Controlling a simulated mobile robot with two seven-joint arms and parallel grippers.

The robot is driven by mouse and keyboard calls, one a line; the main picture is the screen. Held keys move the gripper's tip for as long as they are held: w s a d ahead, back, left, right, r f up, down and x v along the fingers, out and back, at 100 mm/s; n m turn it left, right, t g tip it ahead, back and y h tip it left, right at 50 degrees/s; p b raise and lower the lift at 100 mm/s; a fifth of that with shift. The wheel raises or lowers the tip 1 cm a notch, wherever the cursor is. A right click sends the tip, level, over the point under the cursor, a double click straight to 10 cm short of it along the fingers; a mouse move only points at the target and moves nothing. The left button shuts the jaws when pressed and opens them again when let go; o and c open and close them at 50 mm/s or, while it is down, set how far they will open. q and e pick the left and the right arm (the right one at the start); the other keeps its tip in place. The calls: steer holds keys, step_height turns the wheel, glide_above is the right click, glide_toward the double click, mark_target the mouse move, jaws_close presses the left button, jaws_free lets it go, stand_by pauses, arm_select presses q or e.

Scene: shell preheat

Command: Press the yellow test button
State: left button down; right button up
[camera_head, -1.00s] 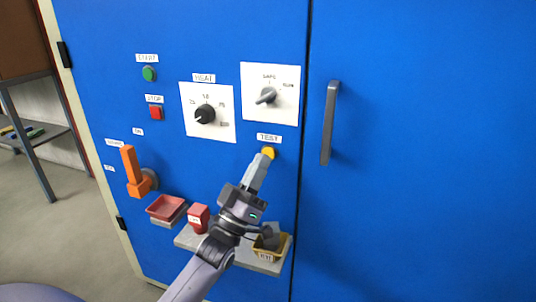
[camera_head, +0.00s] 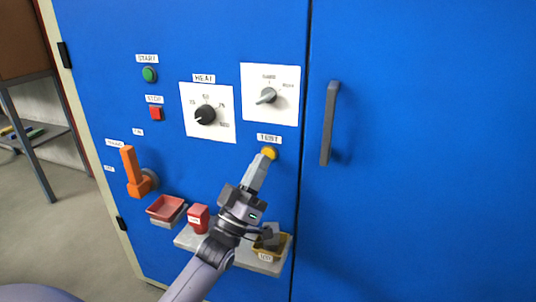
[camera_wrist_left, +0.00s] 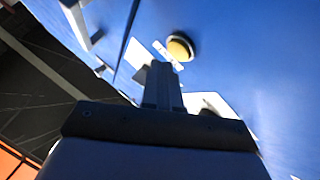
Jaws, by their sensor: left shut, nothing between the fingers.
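The yellow test button (camera_head: 269,153) sits on the blue cabinet door, under the TEST label (camera_head: 269,139). My left gripper (camera_head: 264,160) is shut and empty, and its fingertips overlap the button's lower left edge in the head view. In the left wrist view the button (camera_wrist_left: 180,47) shows just beyond the tips of my shut left gripper (camera_wrist_left: 162,68). I cannot tell whether the tips touch the button. My right gripper is not in view.
Above are a selector knob (camera_head: 266,96) and a black HEAT knob (camera_head: 205,114). Green START (camera_head: 149,74) and red STOP (camera_head: 156,113) buttons and an orange lever (camera_head: 133,172) are on the left. A shelf (camera_head: 262,267) with trays lies below; a door handle (camera_head: 329,123) is right.

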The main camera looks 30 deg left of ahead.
arm_select(q)
steer(key=shift+w, duration=0.1)
stand_by(0.6)
steer(key=shift+w+a, duration=0.1)
steer(key=shift+w, duration=0.25)
steer(key=shift+w+a+b, duration=0.1)
steer(key=shift+w+b, duration=0.2)
steer(key=shift+w, duration=0.1)
stand_by(0.6)
steer(key=shift+s, duration=0.2)
steer(key=shift+s+d+y+p, duration=0.2)
steer(key=shift+s+y+p, duration=0.1)
steer(key=shift+s+p, duration=0.3)
steer(key=shift+s, duration=0.1)
steer(key=shift+s+d+p, duration=0.2)
steer(key=shift+s+p, duration=0.2)
steer(key=shift+s, duration=0.4)
steer(key=shift+s+d+p, duration=0.2)
steer(key=shift+s+p, duration=0.15)
steer(key=shift+s, duration=0.45)
steer(key=shift+s+d+p, duration=0.2)
steer(key=shift+s+p, duration=0.2)
steer(key=shift+s, duration=0.4)
